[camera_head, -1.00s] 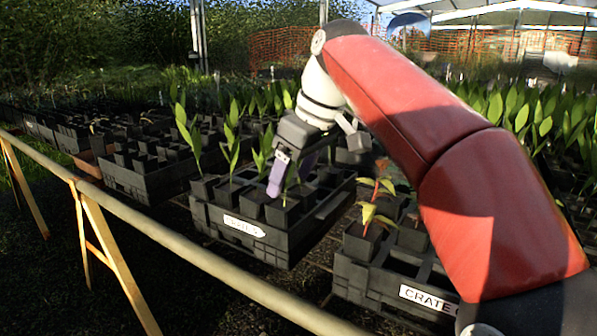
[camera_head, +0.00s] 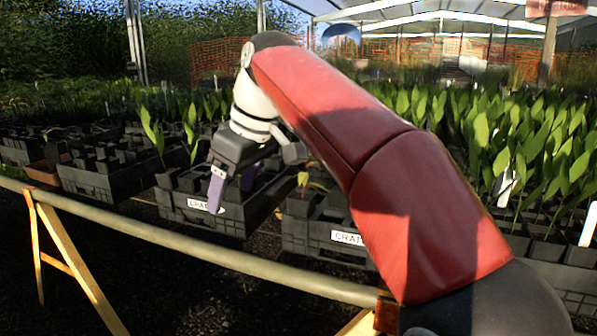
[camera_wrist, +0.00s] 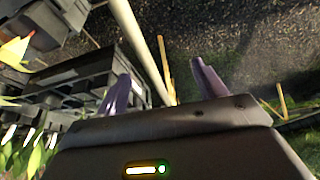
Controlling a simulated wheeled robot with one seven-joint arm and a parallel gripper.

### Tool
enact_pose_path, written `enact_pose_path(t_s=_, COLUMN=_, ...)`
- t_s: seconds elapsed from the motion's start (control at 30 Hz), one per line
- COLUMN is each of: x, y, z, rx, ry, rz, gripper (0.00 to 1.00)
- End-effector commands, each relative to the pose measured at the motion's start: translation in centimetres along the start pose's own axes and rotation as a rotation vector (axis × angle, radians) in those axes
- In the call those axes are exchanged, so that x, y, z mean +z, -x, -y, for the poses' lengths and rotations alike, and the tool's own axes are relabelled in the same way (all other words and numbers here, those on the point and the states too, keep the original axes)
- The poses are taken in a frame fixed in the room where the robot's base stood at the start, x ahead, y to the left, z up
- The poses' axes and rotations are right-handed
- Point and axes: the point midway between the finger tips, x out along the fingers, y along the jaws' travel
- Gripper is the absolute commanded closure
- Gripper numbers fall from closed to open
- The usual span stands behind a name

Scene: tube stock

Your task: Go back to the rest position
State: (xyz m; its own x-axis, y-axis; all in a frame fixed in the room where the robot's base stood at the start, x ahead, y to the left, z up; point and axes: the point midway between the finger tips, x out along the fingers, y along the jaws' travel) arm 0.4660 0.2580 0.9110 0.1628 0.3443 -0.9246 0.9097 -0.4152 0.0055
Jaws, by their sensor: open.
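My gripper (camera_head: 232,190) hangs from my red arm over the labelled crate (camera_head: 170,203) in the middle of the head view. Its purple fingers point down, spread apart and empty. In the wrist view the two fingers (camera_wrist: 160,85) also stand apart with nothing between them but the rail and ground beyond. I cannot tell how high the fingertips are above the crate.
A second labelled crate (camera_head: 322,248) stands to the right, with a reddish seedling (camera_head: 308,178). A pale rail (camera_head: 200,245) on wooden trestles (camera_head: 75,265) runs along the front. Another crate (camera_head: 85,182) is at left. Dense green plants (camera_head: 500,125) fill the right.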

Motion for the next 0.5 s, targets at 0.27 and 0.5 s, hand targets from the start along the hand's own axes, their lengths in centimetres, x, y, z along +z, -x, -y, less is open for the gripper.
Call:
enact_pose_path(t_s=0.27, x=3.2, y=0.3, z=-0.4, rx=0.059, ry=-0.113, rz=0.008, gripper=0.3)
enact_pose_path(t_s=0.5, x=8.5, y=0.3, z=-0.5, rx=0.145, ry=-0.28, rz=0.013, gripper=0.3)
